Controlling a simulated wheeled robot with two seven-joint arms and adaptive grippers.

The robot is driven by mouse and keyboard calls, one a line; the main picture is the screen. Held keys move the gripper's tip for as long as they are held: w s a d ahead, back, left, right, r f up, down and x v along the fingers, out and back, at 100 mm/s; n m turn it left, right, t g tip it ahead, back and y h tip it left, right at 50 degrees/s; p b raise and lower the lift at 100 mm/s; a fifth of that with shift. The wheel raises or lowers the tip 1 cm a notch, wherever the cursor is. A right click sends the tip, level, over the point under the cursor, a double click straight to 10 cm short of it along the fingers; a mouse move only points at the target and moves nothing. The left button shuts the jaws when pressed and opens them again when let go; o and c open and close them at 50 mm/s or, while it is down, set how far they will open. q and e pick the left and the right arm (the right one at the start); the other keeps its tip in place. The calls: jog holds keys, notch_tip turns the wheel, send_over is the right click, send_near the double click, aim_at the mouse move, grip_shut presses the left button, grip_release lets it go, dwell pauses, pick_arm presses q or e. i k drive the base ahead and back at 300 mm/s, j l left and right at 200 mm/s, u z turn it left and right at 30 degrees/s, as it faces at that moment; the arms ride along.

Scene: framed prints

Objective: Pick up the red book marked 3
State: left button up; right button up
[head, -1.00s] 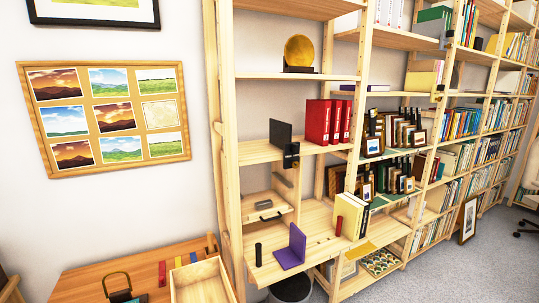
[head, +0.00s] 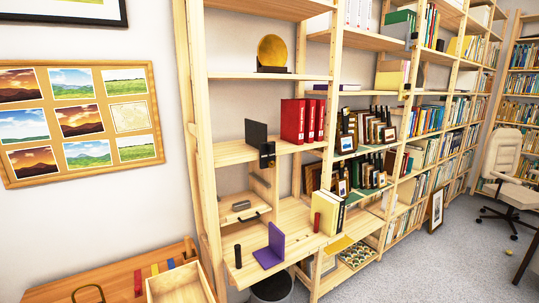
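Several red books (head: 293,121) stand upright side by side on a middle shelf of the wooden bookcase, with pale marks on their spines. The marks are too small to read, so I cannot tell which book is marked 3. A dark upright panel (head: 256,133) stands to their left on the same shelf, with a gap between. Neither of my grippers shows in the head view.
A purple bookend (head: 271,247) and cream books (head: 328,212) stand on the lower shelf. A wooden table with an open box (head: 180,284) is at the bottom left. An office chair (head: 502,170) stands far right.

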aim_at(292, 111)
jog(key=i+l+u, duration=0.1)
jog(key=l, duration=0.25)
jog(key=i+l+u, duration=0.1)
jog(key=i+l, duration=0.15)
jog(key=i+l+u, duration=0.1)
jog(key=l, duration=0.4)
jog(key=i+l+u, duration=0.1)
jog(key=i+l, duration=0.15)
jog(key=i+l+u, duration=0.15)
jog(key=l, duration=0.35)
jog(key=i+l+u, duration=0.1)
jog(key=l, duration=0.3)
jog(key=i+l+u, duration=0.1)
jog(key=l, duration=0.35)
jog(key=i+l+u, duration=0.1)
jog(key=l, duration=0.3)
